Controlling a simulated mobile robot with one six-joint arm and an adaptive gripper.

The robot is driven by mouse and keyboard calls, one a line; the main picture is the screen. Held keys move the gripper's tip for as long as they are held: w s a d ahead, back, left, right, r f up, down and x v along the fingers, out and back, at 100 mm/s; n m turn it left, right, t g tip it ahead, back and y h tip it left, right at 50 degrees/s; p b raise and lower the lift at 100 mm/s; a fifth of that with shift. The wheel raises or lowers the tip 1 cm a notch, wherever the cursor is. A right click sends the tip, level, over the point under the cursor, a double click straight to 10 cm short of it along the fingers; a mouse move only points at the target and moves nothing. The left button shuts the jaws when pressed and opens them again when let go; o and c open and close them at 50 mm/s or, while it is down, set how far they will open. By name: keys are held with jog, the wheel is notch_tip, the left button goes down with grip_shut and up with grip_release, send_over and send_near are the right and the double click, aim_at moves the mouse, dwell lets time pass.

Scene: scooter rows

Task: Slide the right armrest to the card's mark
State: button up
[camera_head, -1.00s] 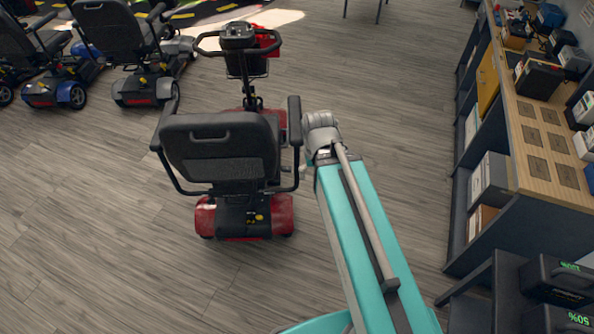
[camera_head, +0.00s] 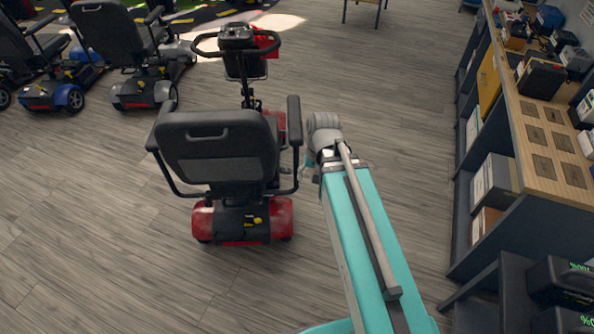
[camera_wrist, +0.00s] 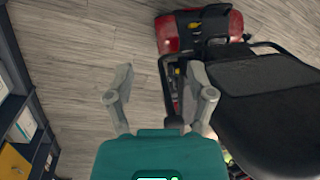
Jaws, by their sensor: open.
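The red scooter (camera_head: 242,222) stands in mid-floor with its black seat back (camera_head: 220,145) towards me. Its right armrest (camera_head: 294,120) is a black pad on a bent tube at the seat's right side. My gripper (camera_wrist: 162,88) is open in the wrist view, two grey fingers spread wide. The armrest's dark tube (camera_wrist: 172,85) shows beyond and between the fingers, nearer the right one; I cannot tell whether they touch. The seat (camera_wrist: 265,105) fills the wrist view's right side. In the head view my arm hides most of the gripper. I cannot make out a card or mark.
More scooters (camera_head: 120,50) are parked at the upper left. A long shelf unit (camera_head: 500,130) with boxes runs along the right. Dark battery packs (camera_head: 560,285) sit at the lower right.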

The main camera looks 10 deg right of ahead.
jog(key=w+f+m+y+b, duration=0.4)
jog(key=w+f+m+b, duration=0.15)
jog(key=f+b, duration=0.5)
jog(key=m+t+y+b, duration=0.6)
jog(key=m+y+b, duration=0.65)
jog(key=b, duration=1.65)
send_near(297, 165)
jog(key=d+m+h, duration=0.1)
jog(key=d+h, duration=0.1)
jog(key=shift+s+d+f+m+y+b, duration=0.1)
jog(key=shift+d+m+y+b, duration=0.15)
jog(key=shift+d, duration=0.15)
jog(key=shift+s+d+f+m+y+b, duration=0.15)
jog(key=shift+d+m+y, duration=0.1)
jog(key=shift+d, duration=0.15)
jog(key=shift+r, duration=0.15)
jog(key=x, duration=1.4)
jog(key=shift+w+d, duration=0.1)
